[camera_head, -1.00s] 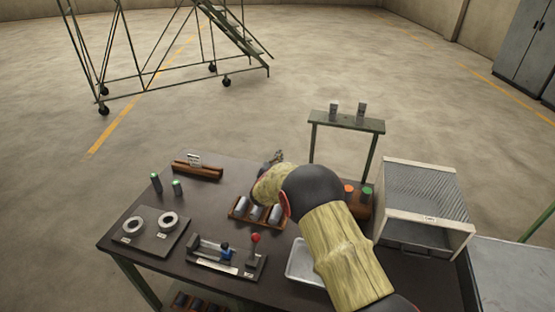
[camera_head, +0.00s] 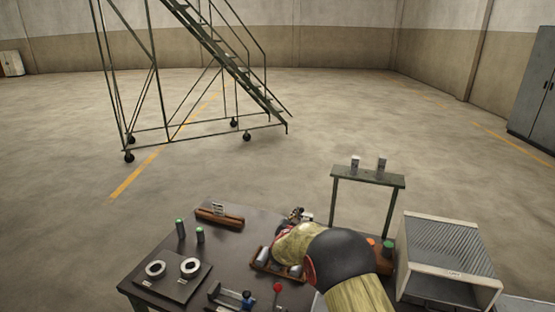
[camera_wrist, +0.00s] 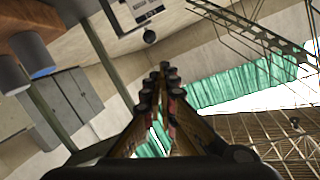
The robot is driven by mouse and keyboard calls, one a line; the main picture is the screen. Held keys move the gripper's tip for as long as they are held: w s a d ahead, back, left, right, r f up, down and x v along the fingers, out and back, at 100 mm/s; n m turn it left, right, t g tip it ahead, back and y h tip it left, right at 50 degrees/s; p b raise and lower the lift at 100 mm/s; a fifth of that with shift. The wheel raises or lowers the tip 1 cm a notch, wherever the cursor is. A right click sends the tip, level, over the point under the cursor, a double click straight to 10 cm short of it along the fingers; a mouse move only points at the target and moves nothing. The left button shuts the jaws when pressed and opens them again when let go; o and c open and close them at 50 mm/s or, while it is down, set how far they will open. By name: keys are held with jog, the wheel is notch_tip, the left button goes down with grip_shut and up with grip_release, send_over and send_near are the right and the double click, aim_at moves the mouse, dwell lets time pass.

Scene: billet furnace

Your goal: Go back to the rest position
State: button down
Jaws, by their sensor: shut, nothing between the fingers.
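My arm, in a yellowish sleeve with a dark joint, reaches over the dark bench (camera_head: 232,236) from the lower right in the head view. My gripper (camera_head: 297,215) shows small beyond the arm, near the bench's far edge, its fingers mostly hidden there. In the wrist view my gripper (camera_wrist: 163,78) has its fingers closed together, with nothing held between them. The arm partly covers a wooden rack (camera_head: 257,264) with grey cylinders.
A metal stand (camera_head: 346,176) with two small blocks rises behind the bench. A ribbed box (camera_head: 447,284) stands at right. Rolling stairs (camera_head: 205,60) stand beyond on open floor.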

jog(key=s+a+r+n+g+y, duration=0.1)
jog(key=s+r+y, duration=0.15)
jog(key=r, duration=0.45)
jog(key=s+r+n+y, duration=0.1)
jog(key=s+r+n, duration=0.1)
jog(key=s+r, duration=0.3)
jog(key=s+r+n+g+y, duration=0.1)
jog(key=s+r, duration=0.3)
jog(key=s, duration=0.3)
jog(key=s+r+n+g+y, duration=0.1)
jog(key=s+r+g, duration=0.1)
jog(key=s+r, duration=0.4)
jog(key=s+d+f+n+g, duration=0.1)
jog(key=s+d+f+g, duration=0.1)
jog(key=s, duration=1.7)
jog(key=s+d+f+n+g+h, duration=0.1)
jog(key=s+d, duration=0.5)
jog(key=s, duration=1.4)
notch_tip(320, 180, down, 3)
jog(key=shift+d+r+n+g, duration=0.15)
jog(key=shift+n+g, duration=0.35)
jog(key=shift+g, duration=0.7)
